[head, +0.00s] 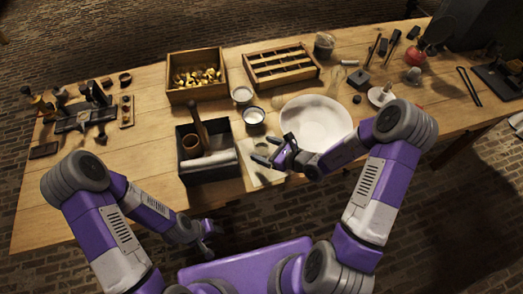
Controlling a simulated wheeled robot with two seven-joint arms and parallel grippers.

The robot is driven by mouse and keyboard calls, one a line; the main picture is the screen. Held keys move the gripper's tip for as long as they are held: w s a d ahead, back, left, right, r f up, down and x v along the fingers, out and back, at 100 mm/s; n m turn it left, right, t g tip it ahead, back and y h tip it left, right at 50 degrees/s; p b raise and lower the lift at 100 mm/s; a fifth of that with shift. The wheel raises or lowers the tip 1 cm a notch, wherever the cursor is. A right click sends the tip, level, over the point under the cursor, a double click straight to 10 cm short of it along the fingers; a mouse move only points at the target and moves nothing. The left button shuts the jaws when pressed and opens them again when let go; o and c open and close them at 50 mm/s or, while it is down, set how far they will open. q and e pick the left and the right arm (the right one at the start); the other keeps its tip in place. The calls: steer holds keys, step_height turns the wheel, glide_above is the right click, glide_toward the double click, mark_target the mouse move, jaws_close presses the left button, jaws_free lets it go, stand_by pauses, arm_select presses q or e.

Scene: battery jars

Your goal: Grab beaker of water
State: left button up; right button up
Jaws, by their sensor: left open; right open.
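I cannot tell for sure which vessel is the beaker of water. Two small round jars with pale contents, an upper one (243,95) and a lower one (254,116), stand left of a wide white bowl (318,120). A clear glass vessel (336,77) stands behind the bowl; its contents are too small to make out. My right gripper (263,150) is open and empty, over a pale sheet at the bowl's lower left, below the lower jar. My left gripper (210,241) is open and empty, off the table's front edge.
A dark box (183,170) holding a wooden mallet and cup stands left of my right gripper. Behind are a crate of brass pieces (170,96) and a slotted wooden tray (280,79). Tools clutter both table ends. The front left tabletop is clear.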

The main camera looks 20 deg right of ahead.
steer(key=shift+x, duration=1)
steer(key=shift+c, duration=0.3)
steer(key=c, duration=1)
steer(key=shift+c, duration=0.4)
steer(key=shift+r, duration=0.15)
